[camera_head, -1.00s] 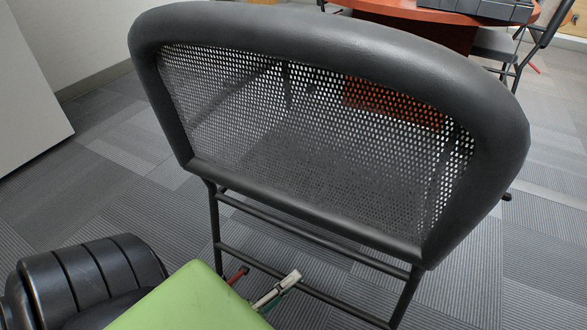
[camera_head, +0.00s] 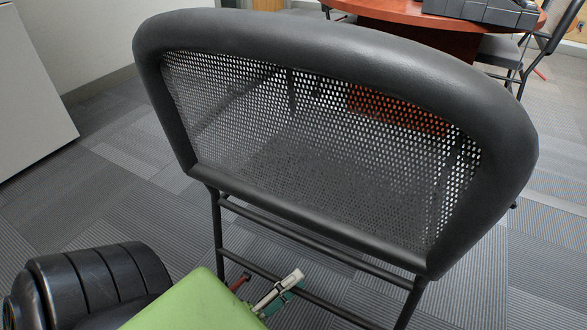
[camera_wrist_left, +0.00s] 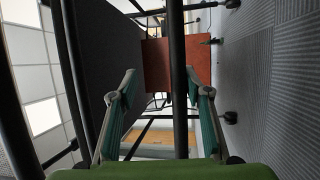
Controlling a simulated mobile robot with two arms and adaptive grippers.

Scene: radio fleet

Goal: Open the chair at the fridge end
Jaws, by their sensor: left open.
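A black chair (camera_head: 330,52) with a mesh back fills the middle of the head view, seen from behind. Its dark seat shows dimly through the mesh, and thin black tubes and crossbars run below the back. My left gripper (camera_head: 268,284) is low behind the chair, beside its lower crossbar, with its green body at the bottom edge. In the left wrist view, its two teal fingers (camera_wrist_left: 163,92) are spread apart, with a black chair tube (camera_wrist_left: 178,70) running between them. I cannot tell whether either finger touches the tube. My right gripper is not in view.
A round reddish table (camera_head: 400,16) with a black case (camera_head: 485,10) on it stands beyond the chair. Another dark chair (camera_head: 505,50) is at the far right. A pale panel (camera_head: 30,90) stands at left. Carpet (camera_head: 115,150) is clear between it and the chair.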

